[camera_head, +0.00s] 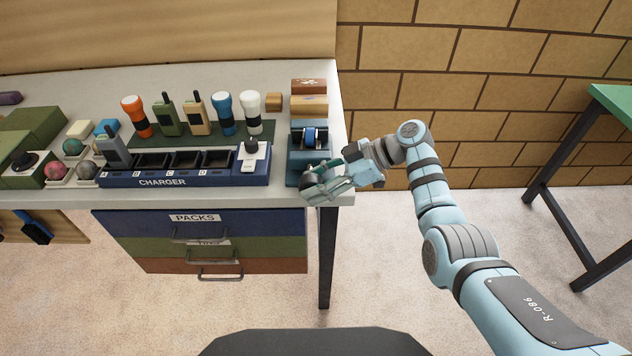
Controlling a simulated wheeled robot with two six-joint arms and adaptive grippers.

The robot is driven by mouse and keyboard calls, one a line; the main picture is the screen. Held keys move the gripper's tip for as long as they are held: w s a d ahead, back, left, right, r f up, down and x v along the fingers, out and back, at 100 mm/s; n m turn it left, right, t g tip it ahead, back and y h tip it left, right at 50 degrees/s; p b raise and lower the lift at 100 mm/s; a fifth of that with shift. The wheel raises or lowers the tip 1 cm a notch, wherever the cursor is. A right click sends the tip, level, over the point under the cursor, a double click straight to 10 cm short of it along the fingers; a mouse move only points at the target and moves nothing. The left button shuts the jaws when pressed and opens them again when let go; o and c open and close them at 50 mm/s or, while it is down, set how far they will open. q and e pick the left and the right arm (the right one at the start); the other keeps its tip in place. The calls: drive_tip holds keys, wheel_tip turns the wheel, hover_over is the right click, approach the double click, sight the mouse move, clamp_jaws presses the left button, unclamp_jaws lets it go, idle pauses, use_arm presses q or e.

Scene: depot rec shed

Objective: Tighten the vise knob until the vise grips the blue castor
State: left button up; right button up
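A teal vise (296,163) stands at the right front corner of the white-topped bench. The blue castor (310,136), a blue wheel with dark and light parts, sits upright in its upper part. I cannot tell whether the jaws touch it. My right gripper (313,181) comes in from the right and is at the front of the vise, just past the bench's front edge. Its fingers are around or right beside the vise knob, which they mostly hide. I cannot tell whether they are closed on it. My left gripper is not in view.
Left of the vise stands a blue charger (185,178) with open bays and a radio. Behind it are several flashlights and radios. Small blocks (309,104) sit behind the vise. Drawers (200,240) hang below the bench. A green table (612,102) stands far right.

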drive_tip(key=v, duration=1.2)
